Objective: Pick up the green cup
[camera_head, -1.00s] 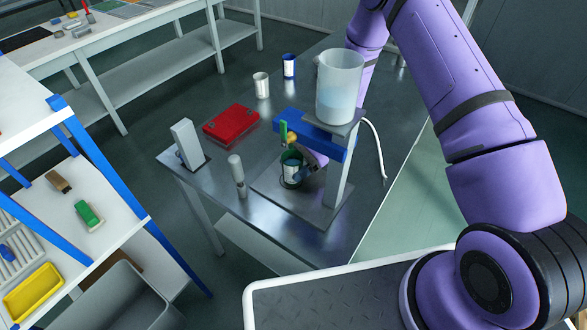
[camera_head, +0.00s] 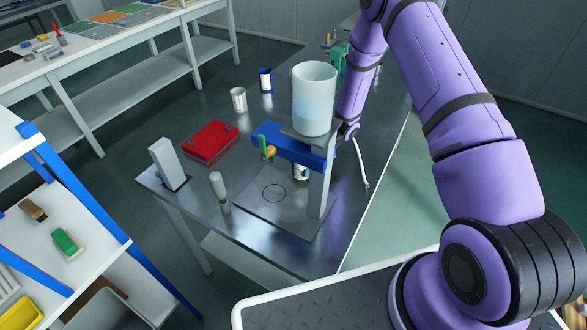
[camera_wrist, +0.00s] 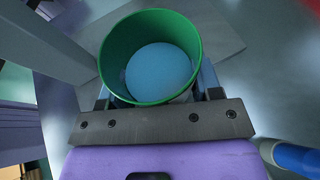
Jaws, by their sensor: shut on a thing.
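The green cup (camera_wrist: 116,42) is held upright-looking between the fingers of my gripper (camera_wrist: 155,88) in the wrist view. Its green rim is open to the camera and blue liquid (camera_wrist: 162,70) shows inside. My gripper is mostly hidden behind the stand there. The stand's base plate (camera_head: 250,208) is bare, with a dark ring marking.
A clear tank (camera_head: 314,98) of bluish liquid tops the stand, with a white hose (camera_head: 363,170) beside it.

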